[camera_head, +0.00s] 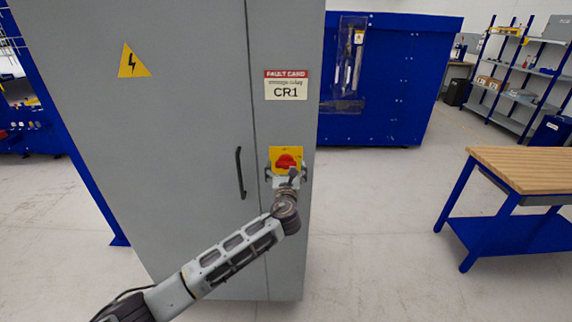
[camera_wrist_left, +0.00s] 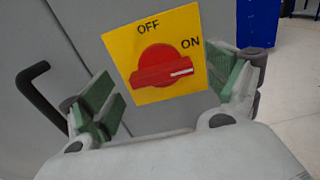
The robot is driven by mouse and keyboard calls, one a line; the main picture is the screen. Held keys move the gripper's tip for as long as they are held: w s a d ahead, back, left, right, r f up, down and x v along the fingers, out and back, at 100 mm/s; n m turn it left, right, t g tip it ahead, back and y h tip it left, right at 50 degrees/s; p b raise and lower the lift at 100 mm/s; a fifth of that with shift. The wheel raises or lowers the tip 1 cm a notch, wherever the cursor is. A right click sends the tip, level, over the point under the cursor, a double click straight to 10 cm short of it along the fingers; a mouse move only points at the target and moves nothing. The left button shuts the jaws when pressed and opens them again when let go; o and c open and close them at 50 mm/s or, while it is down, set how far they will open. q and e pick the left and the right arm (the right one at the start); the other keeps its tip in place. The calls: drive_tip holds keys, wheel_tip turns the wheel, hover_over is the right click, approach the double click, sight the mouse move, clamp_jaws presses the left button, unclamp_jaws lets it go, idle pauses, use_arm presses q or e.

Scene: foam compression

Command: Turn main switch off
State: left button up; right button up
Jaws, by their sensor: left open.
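The main switch is a red rotary knob (camera_head: 286,162) on a yellow plate (camera_head: 275,152), on the front of the grey cabinet (camera_head: 180,130). In the left wrist view the red knob (camera_wrist_left: 160,66) has a white mark at its right end, toward the word ON; OFF is printed at the top of the plate (camera_wrist_left: 178,24). My left gripper (camera_head: 287,172) is in front of the switch. In the left wrist view my left gripper (camera_wrist_left: 165,90) is open, with its green pads on either side of the knob and apart from it. My right gripper is not in view.
A black door handle (camera_head: 240,173) is left of the switch, close to the gripper; it also shows in the left wrist view (camera_wrist_left: 38,98). A label reading CR1 (camera_head: 286,85) is above the switch. A wooden-topped blue table (camera_head: 525,168) stands at the right, with clear floor between.

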sight(286, 166)
use_arm(q)
drive_tip(key=shift+w, duration=1.5)
drive_tip(key=c, duration=1)
drive_tip(key=shift+c, duration=0.2)
